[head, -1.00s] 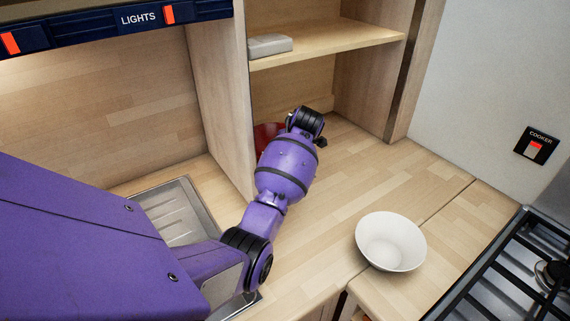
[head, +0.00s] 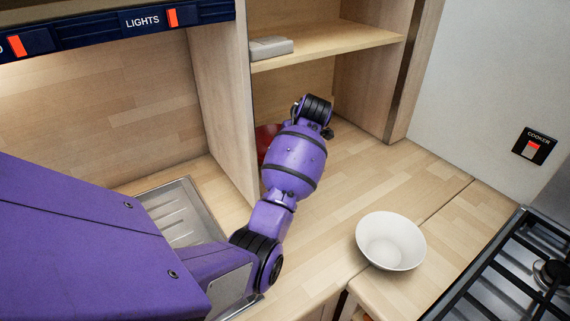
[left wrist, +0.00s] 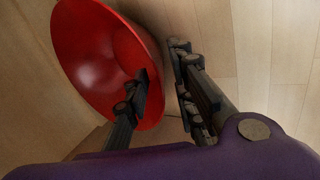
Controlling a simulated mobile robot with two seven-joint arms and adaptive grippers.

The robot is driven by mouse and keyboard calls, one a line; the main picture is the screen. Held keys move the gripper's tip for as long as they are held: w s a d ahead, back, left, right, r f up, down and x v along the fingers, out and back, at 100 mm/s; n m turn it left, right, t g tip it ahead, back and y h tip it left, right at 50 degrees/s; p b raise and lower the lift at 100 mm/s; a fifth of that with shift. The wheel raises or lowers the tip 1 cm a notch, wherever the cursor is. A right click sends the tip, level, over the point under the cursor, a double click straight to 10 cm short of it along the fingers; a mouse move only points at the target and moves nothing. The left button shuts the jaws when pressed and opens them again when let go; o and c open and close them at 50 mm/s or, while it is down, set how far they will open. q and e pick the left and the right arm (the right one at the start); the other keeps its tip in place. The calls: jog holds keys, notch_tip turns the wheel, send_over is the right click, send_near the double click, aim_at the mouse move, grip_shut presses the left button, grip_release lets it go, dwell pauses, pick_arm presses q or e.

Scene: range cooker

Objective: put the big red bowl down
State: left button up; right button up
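The big red bowl (head: 265,143) is in the compartment under the shelf, mostly hidden behind my left arm in the head view. In the left wrist view the bowl (left wrist: 100,58) fills the upper left, its open side turned toward the camera. My left gripper (left wrist: 159,66) has one finger inside the bowl and the other outside its rim. The fingers stand apart, with a gap between the rim and the outer finger. In the head view my forearm hides the fingers. I cannot tell for sure whether the bowl rests fully on the counter. My right gripper is not in view.
A white bowl (head: 390,241) stands on the counter, left of the hob (head: 510,275). A wooden divider (head: 222,100) stands left of the compartment. The shelf (head: 330,45) above holds a small grey box (head: 271,48). A metal sink drainer (head: 185,220) lies beneath my arm.

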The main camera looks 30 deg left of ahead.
pick_arm(q)
jog(key=v, duration=0.7)
jog(key=shift+r, duration=0.1)
dwell(0.8)
